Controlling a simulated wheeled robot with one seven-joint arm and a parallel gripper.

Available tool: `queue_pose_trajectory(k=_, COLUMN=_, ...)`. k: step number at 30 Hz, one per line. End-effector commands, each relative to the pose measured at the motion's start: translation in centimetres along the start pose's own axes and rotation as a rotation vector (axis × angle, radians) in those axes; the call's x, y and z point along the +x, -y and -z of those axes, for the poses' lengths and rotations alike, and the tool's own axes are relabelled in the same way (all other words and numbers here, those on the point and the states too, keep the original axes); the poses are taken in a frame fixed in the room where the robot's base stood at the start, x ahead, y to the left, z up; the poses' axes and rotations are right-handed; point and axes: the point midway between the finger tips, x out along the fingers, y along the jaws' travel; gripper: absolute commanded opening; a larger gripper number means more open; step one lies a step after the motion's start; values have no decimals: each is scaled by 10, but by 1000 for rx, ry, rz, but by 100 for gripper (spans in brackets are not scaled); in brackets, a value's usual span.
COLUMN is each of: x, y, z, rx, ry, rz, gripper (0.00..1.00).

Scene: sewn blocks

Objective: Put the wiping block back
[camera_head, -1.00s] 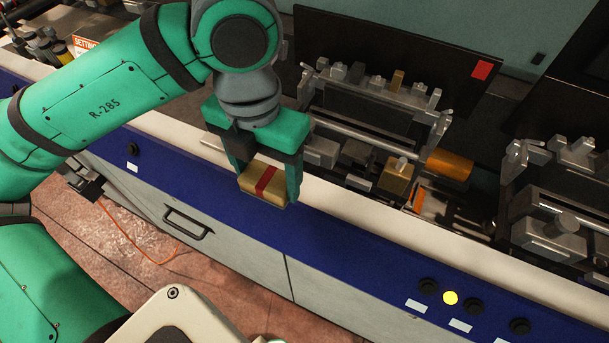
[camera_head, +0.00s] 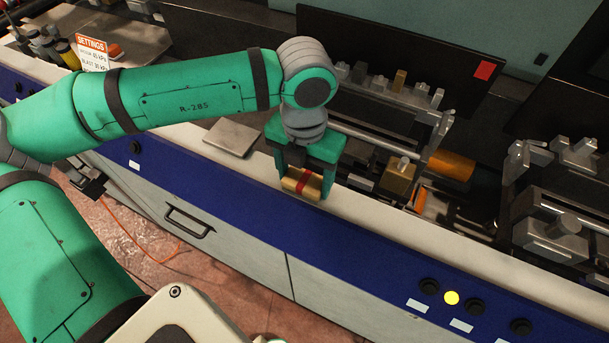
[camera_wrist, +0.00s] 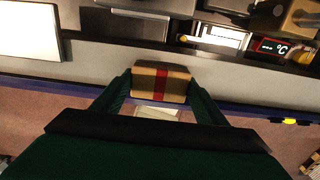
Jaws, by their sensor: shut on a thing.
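The wiping block (camera_head: 303,182) is tan with a red band across its middle. My gripper (camera_head: 304,188) is shut on it, one finger on each side, above the pale front ledge of the machine in the head view. In the wrist view the block (camera_wrist: 161,82) sits between the two green fingers of my gripper (camera_wrist: 160,92). Whether its underside touches the ledge cannot be told.
A pale flat plate (camera_head: 231,138) lies left of my gripper; it also shows in the wrist view (camera_wrist: 28,30). The machine's metal fixtures and an orange cylinder (camera_head: 450,164) stand to the right. A blue panel with buttons and a lit yellow one (camera_head: 452,298) runs along the front.

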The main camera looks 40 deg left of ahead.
Motion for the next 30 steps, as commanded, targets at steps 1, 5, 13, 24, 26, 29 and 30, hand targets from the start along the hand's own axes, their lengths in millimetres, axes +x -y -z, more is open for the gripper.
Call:
queue_pose_trajectory(k=1, x=0, y=0, z=0, rx=-1, ry=1, rz=0, gripper=48)
queue_pose_trajectory(k=5, x=0, y=0, z=0, rx=-1, ry=0, rz=0, gripper=48)
queue_pose_trajectory(k=13, x=1, y=0, z=0, rx=0, ry=0, rz=0, gripper=85)
queue_pose_trajectory(k=24, x=-10, y=0, z=0, rx=0, ry=1, rz=2, gripper=85)
queue_pose_trajectory(k=26, x=-19, y=0, z=0, rx=0, ry=2, rz=1, gripper=85)
queue_pose_trajectory(k=29, x=-38, y=1, z=-1, rx=0, ry=3, rz=2, gripper=85)
queue_pose_trajectory(k=30, x=-46, y=0, z=-1, rx=0, ry=2, rz=2, gripper=85)
